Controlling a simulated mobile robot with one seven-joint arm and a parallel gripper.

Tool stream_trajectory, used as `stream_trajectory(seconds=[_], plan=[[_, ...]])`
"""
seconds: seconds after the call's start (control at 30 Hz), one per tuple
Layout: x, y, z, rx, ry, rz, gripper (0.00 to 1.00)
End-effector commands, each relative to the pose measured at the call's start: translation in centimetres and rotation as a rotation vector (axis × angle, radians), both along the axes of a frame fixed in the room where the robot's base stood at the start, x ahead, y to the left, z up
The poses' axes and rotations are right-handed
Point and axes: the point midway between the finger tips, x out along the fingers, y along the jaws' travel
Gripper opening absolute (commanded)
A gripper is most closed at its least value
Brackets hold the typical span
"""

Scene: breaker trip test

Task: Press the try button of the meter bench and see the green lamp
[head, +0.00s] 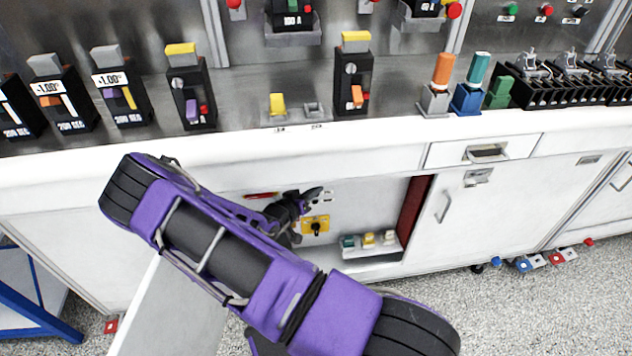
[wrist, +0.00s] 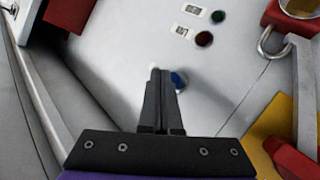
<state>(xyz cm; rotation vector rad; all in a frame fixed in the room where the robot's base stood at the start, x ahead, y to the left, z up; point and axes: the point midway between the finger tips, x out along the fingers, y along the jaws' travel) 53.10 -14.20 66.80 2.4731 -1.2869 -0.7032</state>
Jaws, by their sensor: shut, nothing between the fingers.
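My gripper (head: 312,193) reaches into an open cabinet under the bench, with its fingers shut and empty. In the wrist view the closed fingertips (wrist: 161,76) are at a pale panel, right beside a round blue button (wrist: 179,80). The fingers partly cover the button; I cannot tell whether they touch it. A dark green lamp (wrist: 219,16) and a dark red lamp (wrist: 204,39) sit farther up the panel, each with a small white label. The green lamp looks dull, not bright. The label writing is too small to read.
A red padlock (wrist: 273,38) and a yellow plate are at the wrist view's right. In the head view, a yellow plate with a black knob (head: 316,226) and a shelf of small coloured boxes (head: 370,252) are inside the cabinet. The open cabinet door (head: 165,315) stands at lower left.

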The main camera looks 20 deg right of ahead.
Motion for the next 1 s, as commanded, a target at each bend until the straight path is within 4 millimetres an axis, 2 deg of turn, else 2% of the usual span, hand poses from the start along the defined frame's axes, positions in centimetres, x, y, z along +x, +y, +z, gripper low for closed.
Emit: stream_trajectory(seconds=[1.0], plan=[[0.82,-0.24,0.0,0.0,0.0,0.0,0.0]])
